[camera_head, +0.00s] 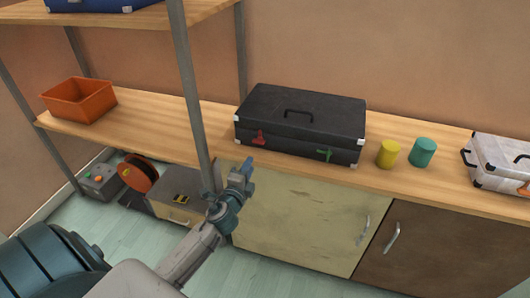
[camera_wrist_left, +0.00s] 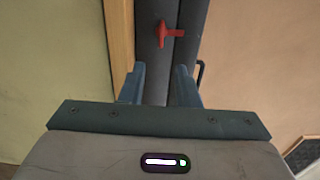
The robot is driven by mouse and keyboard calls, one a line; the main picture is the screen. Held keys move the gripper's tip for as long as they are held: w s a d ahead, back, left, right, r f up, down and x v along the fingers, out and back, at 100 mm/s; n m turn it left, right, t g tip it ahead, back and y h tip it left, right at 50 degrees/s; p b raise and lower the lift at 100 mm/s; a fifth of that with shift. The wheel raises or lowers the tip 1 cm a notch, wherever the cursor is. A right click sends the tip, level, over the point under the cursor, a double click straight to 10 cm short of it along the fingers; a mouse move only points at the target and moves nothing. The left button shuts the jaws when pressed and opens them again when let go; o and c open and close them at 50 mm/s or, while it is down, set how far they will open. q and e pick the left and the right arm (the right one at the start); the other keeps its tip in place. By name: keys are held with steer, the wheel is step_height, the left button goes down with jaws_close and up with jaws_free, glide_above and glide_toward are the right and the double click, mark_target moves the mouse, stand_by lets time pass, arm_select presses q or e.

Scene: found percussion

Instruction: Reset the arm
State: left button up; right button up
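My left arm reaches in from the lower left in the head view. My left gripper (camera_head: 243,174) is in front of the pale cabinet door, just below the shelf edge. In the left wrist view, the left gripper (camera_wrist_left: 158,88) has its two fingers apart with nothing between them. Beyond the fingers is the black case (camera_head: 302,108) with its red latch (camera_head: 259,137); the latch also shows in the wrist view (camera_wrist_left: 170,34). The gripper looks apart from the case. My right gripper is in neither view.
A grey shelf post (camera_head: 190,80) stands close beside my left gripper. On the shelf are an orange bin (camera_head: 78,101), a yellow cylinder (camera_head: 388,154), a green cylinder (camera_head: 422,152) and a white case (camera_head: 500,158). Boxes and a reel (camera_head: 138,172) sit below, left.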

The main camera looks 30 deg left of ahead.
arm_select(q)
steer(key=s+f+n+g+p, duration=0.1)
steer(key=s+f+n+g, duration=0.3)
steer(key=f, duration=0.6)
steer(key=s+f+n+g+p, duration=0.15)
steer(key=s+f, duration=0.35)
steer(key=f, duration=0.5)
steer(key=s+f+n+g+p, duration=0.1)
steer(key=s+f+n+g, duration=0.3)
steer(key=f, duration=0.6)
steer(key=s+d+f+n+g+h, duration=0.1)
steer(key=s+f, duration=0.4)
steer(key=s, duration=0.5)
steer(key=s+d+f+n+g+h+p, duration=0.1)
steer(key=s+d+f+n+g, duration=0.1)
steer(key=s+f, duration=0.4)
steer(key=s+d+f+n+g+h+p, duration=0.1)
steer(key=s+d+f, duration=0.4)
steer(key=s, duration=0.8)
steer(key=f+n+g, duration=0.1)
steer(key=g, duration=0.1)
steer(key=shift+s+f+g, duration=0.25)
steer(key=shift+s+g, duration=0.05)
steer(key=shift+g, duration=0.05)
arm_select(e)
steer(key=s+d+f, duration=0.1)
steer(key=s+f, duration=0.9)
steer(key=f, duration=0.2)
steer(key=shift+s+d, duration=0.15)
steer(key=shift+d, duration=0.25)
